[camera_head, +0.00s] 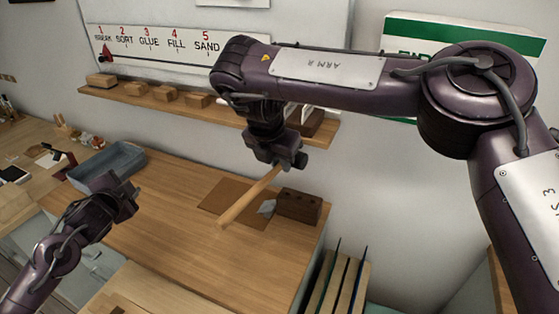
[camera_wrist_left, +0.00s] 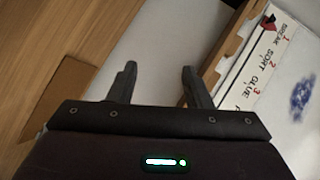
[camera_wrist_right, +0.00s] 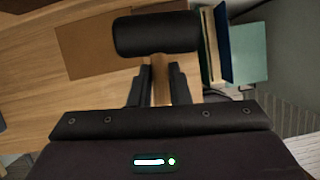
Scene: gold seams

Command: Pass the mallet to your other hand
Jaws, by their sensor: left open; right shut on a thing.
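The mallet has a pale wooden handle (camera_head: 245,200) and a black cylindrical head (camera_wrist_right: 155,33). My right gripper (camera_head: 280,160) is shut on the handle close to the head and holds the mallet above the bench. The handle points down and to the left in the head view. In the right wrist view the handle runs between my right fingers (camera_wrist_right: 160,88), with the head just beyond them. My left gripper (camera_head: 128,192) is open and empty, left of the handle's free end and apart from it. Its open fingers (camera_wrist_left: 160,80) also show in the left wrist view.
The wooden bench (camera_head: 170,215) has clear room between the grippers. A brown mat (camera_head: 212,190) and a dark block with holes (camera_head: 299,206) lie near the mallet. A blue-grey tray (camera_head: 108,162) stands behind my left gripper. A wall shelf (camera_head: 225,112) holds wooden blocks.

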